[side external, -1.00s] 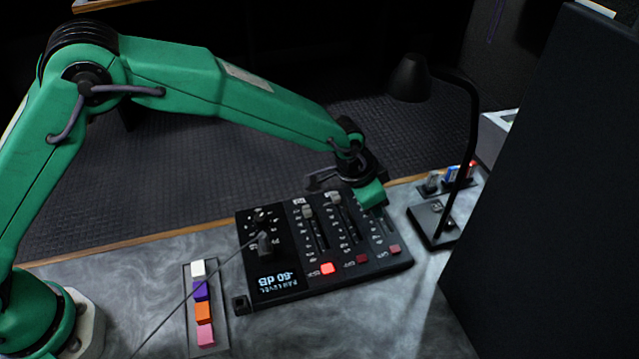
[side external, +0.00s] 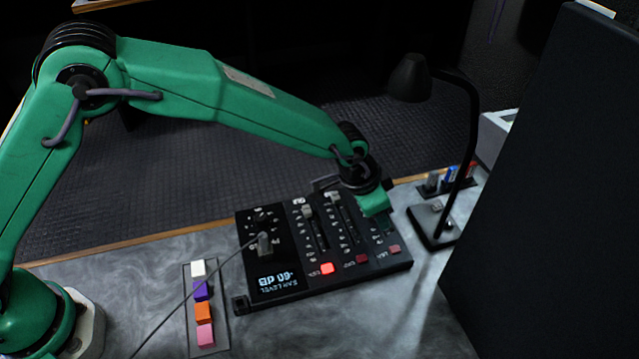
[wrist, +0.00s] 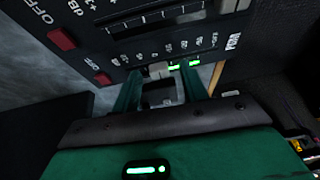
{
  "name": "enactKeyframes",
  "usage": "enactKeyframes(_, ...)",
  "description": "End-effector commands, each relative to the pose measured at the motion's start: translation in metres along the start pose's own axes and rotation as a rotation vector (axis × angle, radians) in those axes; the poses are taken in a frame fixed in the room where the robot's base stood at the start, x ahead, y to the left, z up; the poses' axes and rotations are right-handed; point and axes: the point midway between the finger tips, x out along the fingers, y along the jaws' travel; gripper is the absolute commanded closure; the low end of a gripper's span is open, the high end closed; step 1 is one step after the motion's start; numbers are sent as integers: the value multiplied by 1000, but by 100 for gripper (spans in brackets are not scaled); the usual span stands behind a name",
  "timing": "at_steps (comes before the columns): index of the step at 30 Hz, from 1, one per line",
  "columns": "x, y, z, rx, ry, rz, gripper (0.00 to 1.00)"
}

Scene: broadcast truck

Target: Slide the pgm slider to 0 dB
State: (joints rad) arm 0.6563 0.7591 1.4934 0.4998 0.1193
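The dark mixer panel (side external: 330,281) lies on the desk with several sliders. Its display (side external: 275,280) appears upside down in the side view and seems to read -60 dB. My gripper (side external: 376,208) is down over the rightmost slider track, hiding that slider's cap in the side view. In the wrist view, the PGM label (wrist: 232,42) marks the nearest track. A pale slider cap (wrist: 158,70) sits between the fingertips of my gripper (wrist: 160,75). The fingers are apart, with gaps seeming to show beside the cap.
Two other slider caps (side external: 308,211) (side external: 334,197) stand to the left. A black lamp (side external: 433,226) stands close on the right. A lit red button (side external: 327,269) is on the panel's front. A cable (side external: 210,281) runs left past coloured blocks (side external: 203,312).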

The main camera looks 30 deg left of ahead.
Motion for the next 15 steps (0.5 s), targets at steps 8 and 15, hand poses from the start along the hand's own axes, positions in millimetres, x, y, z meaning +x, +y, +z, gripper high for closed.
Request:
enactKeyframes(8, -4, 0, 0, 0, 1, 0, 56)
enactKeyframes(15, -22, 0, -1, 0, 2, 0, 56)
